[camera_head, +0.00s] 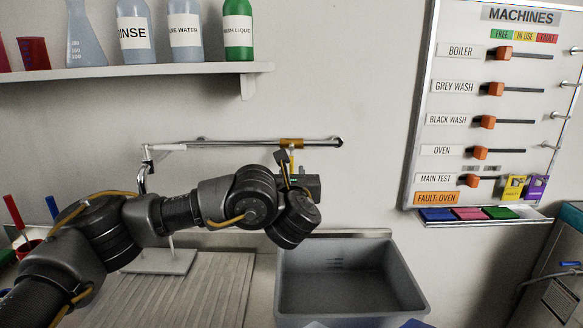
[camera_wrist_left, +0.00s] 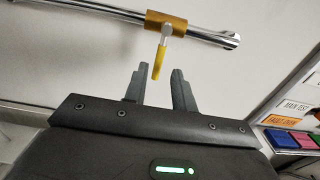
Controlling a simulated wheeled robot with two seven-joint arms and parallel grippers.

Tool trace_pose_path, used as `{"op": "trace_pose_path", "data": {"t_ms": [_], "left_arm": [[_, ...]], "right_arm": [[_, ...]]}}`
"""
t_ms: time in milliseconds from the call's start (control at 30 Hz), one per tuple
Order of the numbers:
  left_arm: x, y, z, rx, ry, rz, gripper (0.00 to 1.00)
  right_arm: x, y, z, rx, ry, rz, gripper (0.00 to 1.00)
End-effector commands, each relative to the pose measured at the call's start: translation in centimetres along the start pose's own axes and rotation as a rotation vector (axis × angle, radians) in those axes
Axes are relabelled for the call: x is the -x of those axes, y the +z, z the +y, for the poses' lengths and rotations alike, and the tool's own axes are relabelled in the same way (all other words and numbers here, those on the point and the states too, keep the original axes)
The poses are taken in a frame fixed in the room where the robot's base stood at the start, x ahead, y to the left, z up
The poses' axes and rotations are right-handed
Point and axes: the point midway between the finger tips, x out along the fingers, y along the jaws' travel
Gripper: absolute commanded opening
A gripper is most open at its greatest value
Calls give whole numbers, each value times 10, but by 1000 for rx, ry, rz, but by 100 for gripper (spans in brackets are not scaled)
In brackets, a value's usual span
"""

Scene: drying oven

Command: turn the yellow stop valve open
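The yellow stop valve has a brass-coloured body (camera_head: 291,142) on a chrome pipe (camera_head: 240,143) along the back wall. In the left wrist view, its body (camera_wrist_left: 167,20) sits on the pipe and its yellow lever (camera_wrist_left: 158,60) hangs down, roughly across the pipe. My left gripper (camera_wrist_left: 159,78) is open below the valve. The lever's lower end appears between the two fingertips, with visible gaps on both sides; whether it is at the same depth cannot be told. In the head view, my left arm's end partly hides the lever and fingers. My right gripper is out of view.
A grey sink basin (camera_head: 350,283) lies below the pipe, with a ribbed drainboard (camera_head: 210,285) to its left. A shelf (camera_head: 130,73) with bottles is above left. A MACHINES board (camera_head: 490,120) with orange sliders hangs to the right.

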Motion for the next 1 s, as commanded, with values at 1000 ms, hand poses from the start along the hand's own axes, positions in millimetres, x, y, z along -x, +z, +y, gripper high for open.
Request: {"op": "trace_pose_path", "data": {"t_ms": [1000], "left_arm": [[-58, 1, 3, 1, 3, -1, 0]], "right_arm": [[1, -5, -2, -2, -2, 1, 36]]}}
